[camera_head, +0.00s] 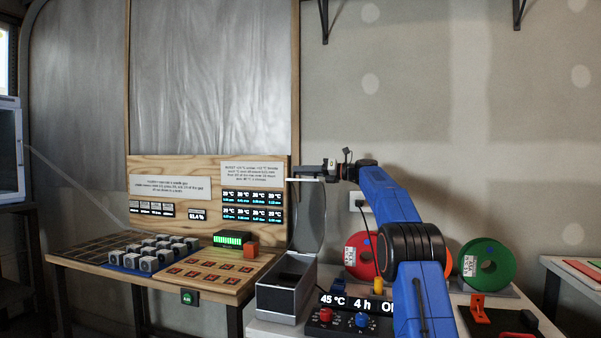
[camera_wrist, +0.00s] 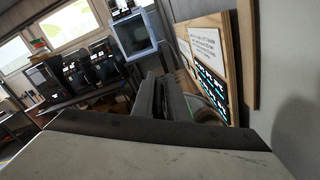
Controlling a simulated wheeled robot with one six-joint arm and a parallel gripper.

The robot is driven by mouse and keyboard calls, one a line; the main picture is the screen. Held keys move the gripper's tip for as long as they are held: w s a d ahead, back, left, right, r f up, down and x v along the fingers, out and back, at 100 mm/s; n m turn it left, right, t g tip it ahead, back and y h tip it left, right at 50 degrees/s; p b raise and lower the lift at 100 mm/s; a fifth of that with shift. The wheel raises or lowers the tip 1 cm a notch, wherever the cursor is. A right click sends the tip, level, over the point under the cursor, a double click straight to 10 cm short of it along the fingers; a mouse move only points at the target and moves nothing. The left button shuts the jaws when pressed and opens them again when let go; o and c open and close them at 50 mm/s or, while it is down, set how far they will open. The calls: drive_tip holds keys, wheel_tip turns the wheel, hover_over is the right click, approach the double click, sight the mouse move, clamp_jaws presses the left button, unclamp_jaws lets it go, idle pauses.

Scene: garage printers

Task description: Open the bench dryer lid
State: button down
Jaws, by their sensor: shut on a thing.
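The bench dryer (camera_head: 281,301) is a grey box at the front edge of the bench, with its inside showing dark from above. Its greyish see-through lid (camera_head: 309,222) stands raised, close to upright, at the back of the box. My gripper (camera_head: 303,173) is at the top of the lid, shut on its upper edge. In the wrist view my gripper's dark jaws (camera_wrist: 165,98) are seen close up, and what lies between them is hard to make out. A display (camera_head: 357,303) beside the dryer reads 45 °C and 4 h.
Red (camera_head: 361,256) and green (camera_head: 487,264) spools stand right of the dryer, behind and beside my arm. A wooden table with several grey-white cubes (camera_head: 160,252) and a notice board (camera_head: 205,188) is at the left.

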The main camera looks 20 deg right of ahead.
drive_tip(key=shift+w+d+f, duration=0.2)
drive_tip(key=shift+w+f, duration=0.15)
drive_tip(key=shift+f, duration=0.1)
drive_tip(key=c, duration=1.8)
unclamp_jaws()
drive_tip(key=shift+f, duration=0.1)
drive_tip(key=shift+c, duration=0.2)
drive_tip(key=shift+r, duration=0.2)
drive_tip(key=shift+s+d+r, duration=0.1)
drive_tip(key=shift+s+d, duration=0.15)
drive_tip(key=shift+d, duration=0.1)
drive_tip(key=v, duration=1.6)
drive_tip(key=shift+s+d, duration=0.2)
drive_tip(key=shift+d, duration=0.05)
